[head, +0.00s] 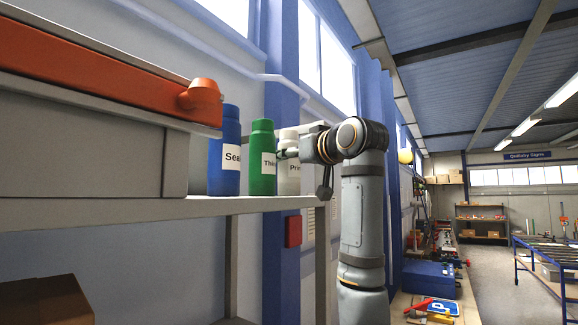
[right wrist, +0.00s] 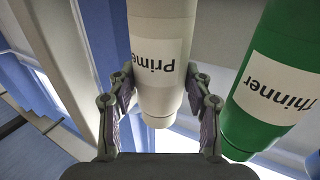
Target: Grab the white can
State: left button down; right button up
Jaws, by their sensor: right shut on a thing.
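The white can (head: 288,168) stands on the shelf, labelled "Primer", to the right of the green can. In the right wrist view the white can (right wrist: 160,95) is between the two fingers of my right gripper (right wrist: 160,100), which is shut on it. In the head view my right gripper (head: 290,153) reaches the can from the right and covers part of it. My left gripper is not in view.
The green "Thinner" can (head: 262,160) stands close beside the white can, and it also shows in the right wrist view (right wrist: 255,120). A blue can (head: 226,150) stands further left. An orange object (head: 100,70) lies on a grey box at the left. The shelf (head: 150,210) ends just right of the white can.

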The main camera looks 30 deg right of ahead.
aim_at(295, 142)
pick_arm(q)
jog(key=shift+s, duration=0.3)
pick_arm(e)
grip_shut()
jog(key=shift+d+r, duration=0.1)
jog(key=shift+r, duration=0.05)
